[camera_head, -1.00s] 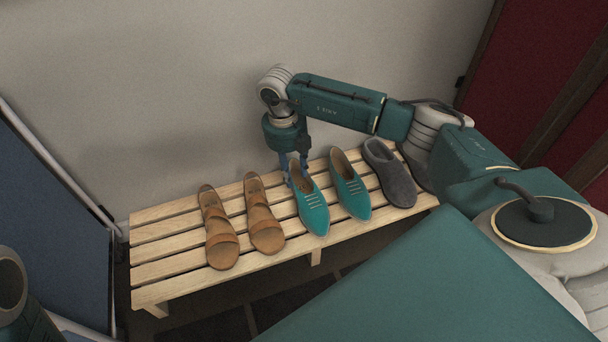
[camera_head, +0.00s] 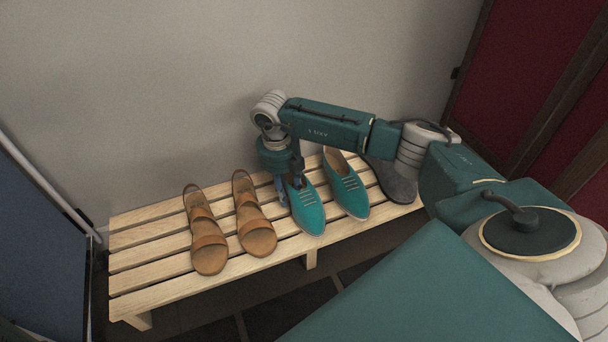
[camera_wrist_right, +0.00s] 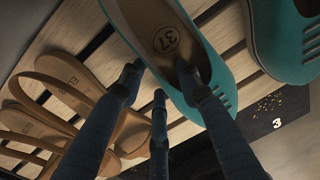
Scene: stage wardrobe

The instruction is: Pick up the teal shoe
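Two teal shoes with pale laces stand on the slatted bench, toes toward the front. The left teal shoe (camera_head: 308,213) is at my right gripper (camera_head: 287,194); the right teal shoe (camera_head: 347,187) stands beside it. In the right wrist view, my right gripper (camera_wrist_right: 160,85) has its fingers spread around the near side wall of a teal shoe (camera_wrist_right: 199,42). One fingertip is inside its opening, over an insole marked 37; the others are outside. The fingers look open, and firm contact does not show. The shoe appears to rest on the bench. My left gripper is out of view.
The wooden bench (camera_head: 147,288) stands along the wall. Two brown sandals (camera_head: 208,243) lie left of the teal shoes. A dark grey slipper (camera_head: 397,184) is at the right, partly behind my arm. The bench's left end is bare. A blue panel (camera_head: 40,250) stands at far left.

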